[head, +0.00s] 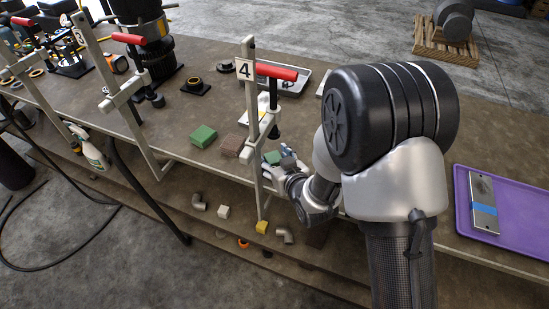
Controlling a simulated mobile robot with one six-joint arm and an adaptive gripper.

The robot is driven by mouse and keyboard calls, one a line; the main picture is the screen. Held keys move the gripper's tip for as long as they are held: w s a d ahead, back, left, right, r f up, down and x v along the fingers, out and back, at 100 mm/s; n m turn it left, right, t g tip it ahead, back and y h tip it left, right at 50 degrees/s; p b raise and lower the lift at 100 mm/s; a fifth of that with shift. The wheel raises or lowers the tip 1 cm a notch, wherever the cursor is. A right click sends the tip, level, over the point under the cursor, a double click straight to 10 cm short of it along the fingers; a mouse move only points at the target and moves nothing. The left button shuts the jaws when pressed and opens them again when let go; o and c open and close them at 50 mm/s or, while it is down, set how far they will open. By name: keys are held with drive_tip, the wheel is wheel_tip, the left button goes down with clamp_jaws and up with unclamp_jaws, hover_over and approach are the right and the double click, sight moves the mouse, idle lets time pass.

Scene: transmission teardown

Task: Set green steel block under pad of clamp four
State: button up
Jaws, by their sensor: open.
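Clamp four (249,120) stands at the table's front edge, with a number 4 plate, a red handle (277,72) and a dark pad (273,131) at the bottom of its screw. A green block (272,157) sits just below the pad, partly behind the clamp's upright. I cannot tell whether the pad touches it. My gripper (283,160) is right beside this block on its right; its fingers are small and partly hidden, and they are open. Another green block (203,137) lies on the table left of the clamp.
A brown block (232,145) lies between the green blocks. Other clamps with red handles stand to the left. A grey tray (291,79) is behind clamp four. A purple tray (511,213) with a metal plate (484,204) is at right. Fittings and small blocks lie on the lower shelf.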

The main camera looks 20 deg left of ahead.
drive_tip(key=shift+r, duration=0.1)
drive_tip(key=shift+s+d+r, duration=0.15)
drive_tip(key=shift+s, duration=0.05)
drive_tip(key=p+v, duration=0.2)
drive_tip(key=v, duration=0.7)
drive_tip(key=shift+p, duration=0.35)
drive_tip(key=p, duration=0.4)
drive_tip(key=shift+s+d+r, duration=0.15)
drive_tip(key=shift+d+r, duration=0.05)
drive_tip(key=shift+r, duration=0.05)
drive_tip(key=p, duration=0.1)
drive_tip(key=s+p, duration=0.1)
drive_tip(key=p, duration=0.1)
drive_tip(key=shift+d+r, duration=0.15)
drive_tip(key=shift+d, duration=0.25)
drive_tip(key=shift+s+d+p, duration=0.15)
drive_tip(key=shift+p, duration=0.4)
